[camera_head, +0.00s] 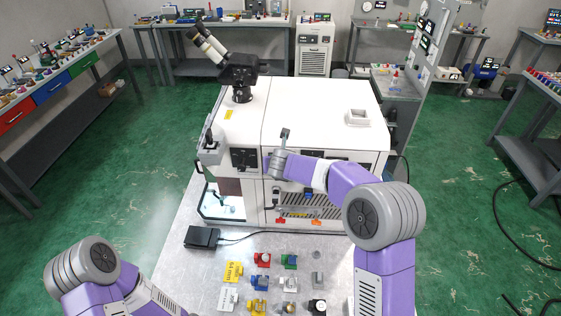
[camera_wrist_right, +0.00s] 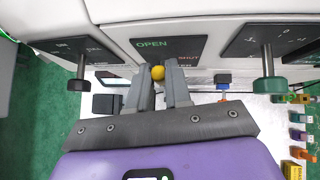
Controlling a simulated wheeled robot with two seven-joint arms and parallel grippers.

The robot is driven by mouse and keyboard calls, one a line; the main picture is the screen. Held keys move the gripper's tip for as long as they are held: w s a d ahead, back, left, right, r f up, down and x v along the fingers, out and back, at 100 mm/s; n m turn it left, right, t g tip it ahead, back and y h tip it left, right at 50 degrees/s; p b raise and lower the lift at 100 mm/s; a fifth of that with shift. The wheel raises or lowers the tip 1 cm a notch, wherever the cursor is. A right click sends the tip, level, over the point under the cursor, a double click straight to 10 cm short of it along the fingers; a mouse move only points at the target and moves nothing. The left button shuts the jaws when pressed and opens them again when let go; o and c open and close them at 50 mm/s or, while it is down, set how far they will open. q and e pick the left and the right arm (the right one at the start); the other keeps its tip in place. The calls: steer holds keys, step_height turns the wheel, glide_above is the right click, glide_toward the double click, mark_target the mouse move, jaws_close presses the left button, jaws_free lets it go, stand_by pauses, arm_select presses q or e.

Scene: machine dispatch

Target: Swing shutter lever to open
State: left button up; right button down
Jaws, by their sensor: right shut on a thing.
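The shutter lever shows as a yellow ball knob (camera_wrist_right: 158,73) in the right wrist view. It sits in front of a dark panel (camera_wrist_right: 183,47) with a green OPEN label at its upper left and red lettering at its right. My right gripper (camera_wrist_right: 158,84) has its two grey fingers closed on either side of the knob. The lever's shaft is mostly hidden. In the head view my right arm reaches the front of the white machine (camera_head: 312,100), and its wrist hides the lever. My left arm is at the lower left; its gripper is out of view.
In the head view, coloured parts (camera_head: 262,260) and a black box (camera_head: 202,237) lie on the metal table (camera_head: 180,270) before the machine.

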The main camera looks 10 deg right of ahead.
steer(key=shift+a, duration=0.15)
stand_by(0.4)
steer(key=c, duration=1.1)
jaws_free()
steer(key=shift+o, duration=0.2)
steer(key=v, duration=0.7)
steer(key=shift+a+r, duration=0.15)
steer(key=shift+a, duration=0.05)
steer(key=shift+s, duration=0.15)
